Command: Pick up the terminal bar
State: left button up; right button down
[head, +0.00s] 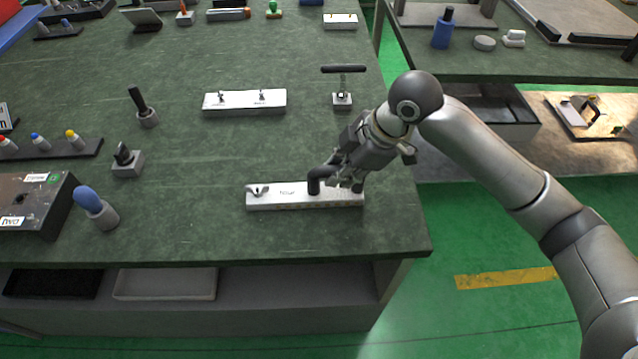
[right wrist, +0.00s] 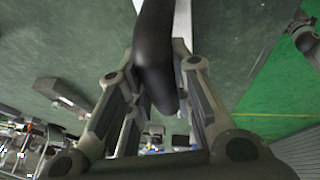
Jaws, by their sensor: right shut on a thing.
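A black bent bar (head: 314,182), which seems to be the terminal bar, stands at the right part of a long white block (head: 285,202) near the table's front right corner. My right gripper (head: 338,178) is beside it and shut on it. In the right wrist view the black bar (right wrist: 154,50) runs between the two fingers of the right gripper (right wrist: 158,88), with a strip of the white block (right wrist: 183,20) behind it. The fingers hide part of the block, so I cannot tell if the bar touches it. My left gripper is out of view.
A black T-handle (head: 343,70) stands in a small base behind the gripper. A second white block (head: 245,105) lies farther back. A blue-topped knob (head: 88,200) and a grey box (head: 30,212) are at the left. The table (head: 210,160) is clear around its middle.

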jog(key=shift+r, duration=0.15)
notch_tip(320, 180, up, 10)
jog(key=shift+f, duration=0.1)
jog(key=shift+f, duration=0.1)
dwell(0.4)
jog(key=shift+f, duration=4.95)
jog(key=shift+s+f, duration=0.1)
jog(key=shift+f, duration=0.1)
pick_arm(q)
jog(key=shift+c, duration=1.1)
